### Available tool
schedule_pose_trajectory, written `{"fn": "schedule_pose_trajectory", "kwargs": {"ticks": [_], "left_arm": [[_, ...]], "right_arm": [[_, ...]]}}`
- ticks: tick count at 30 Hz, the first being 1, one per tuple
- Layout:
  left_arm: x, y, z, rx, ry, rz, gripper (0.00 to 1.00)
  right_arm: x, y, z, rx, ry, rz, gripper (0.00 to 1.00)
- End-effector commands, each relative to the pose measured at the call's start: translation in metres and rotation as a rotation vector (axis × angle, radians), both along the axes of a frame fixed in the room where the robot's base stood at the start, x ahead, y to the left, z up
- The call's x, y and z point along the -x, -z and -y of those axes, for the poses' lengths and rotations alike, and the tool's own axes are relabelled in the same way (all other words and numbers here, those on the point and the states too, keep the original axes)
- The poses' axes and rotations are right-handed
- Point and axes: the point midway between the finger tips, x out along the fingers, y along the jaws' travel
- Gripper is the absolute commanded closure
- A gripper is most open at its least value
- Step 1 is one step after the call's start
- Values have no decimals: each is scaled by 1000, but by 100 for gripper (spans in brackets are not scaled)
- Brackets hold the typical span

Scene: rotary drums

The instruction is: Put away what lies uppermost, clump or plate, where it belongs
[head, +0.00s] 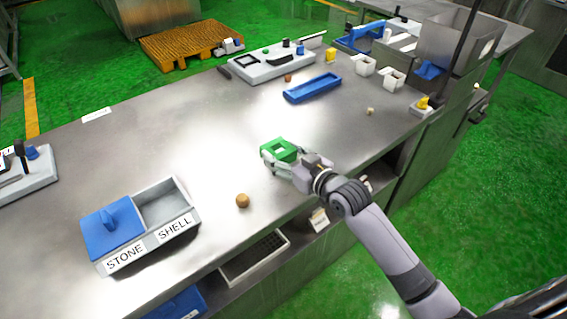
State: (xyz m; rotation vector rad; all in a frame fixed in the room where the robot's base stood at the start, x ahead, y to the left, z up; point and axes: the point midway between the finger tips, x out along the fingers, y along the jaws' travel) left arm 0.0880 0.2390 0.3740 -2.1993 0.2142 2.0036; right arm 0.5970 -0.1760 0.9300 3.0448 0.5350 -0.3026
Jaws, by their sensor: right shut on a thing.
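My right gripper (282,158) is shut on a green square block (280,149) with a recessed middle, over the steel table near its front edge. I cannot tell whether the block touches the table. A brown round clump (242,201) lies on the table to the left of the gripper. A grey two-part box (181,226) stands at the left. Its STONE side is covered by a blue lid (112,229) with a handle, and its SHELL side is open and looks empty. No plate can be made out. My left gripper is out of view.
A blue tray (312,88) lies farther back, near two small white containers (364,65) and a small pale lump (370,111). A grey device (270,64) stands at the back edge. A shelf tray (254,259) shows below. The table's middle is clear.

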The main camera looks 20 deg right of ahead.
Motion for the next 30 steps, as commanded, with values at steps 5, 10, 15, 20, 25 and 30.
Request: {"fn": "schedule_pose_trajectory", "kwargs": {"ticks": [5,10,15,20,25,30], "left_arm": [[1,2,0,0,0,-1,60],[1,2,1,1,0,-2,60],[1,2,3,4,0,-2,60],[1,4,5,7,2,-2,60],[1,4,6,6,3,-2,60],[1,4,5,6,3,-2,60]], "right_arm": [[0,29,0,0,0,-3,73],[0,34,0,-1,0,-1,73],[0,34,0,-1,0,-1,73],[0,37,0,0,0,-2,40],[0,36,0,0,0,-2,28],[0,36,0,0,0,-2,22]]}}
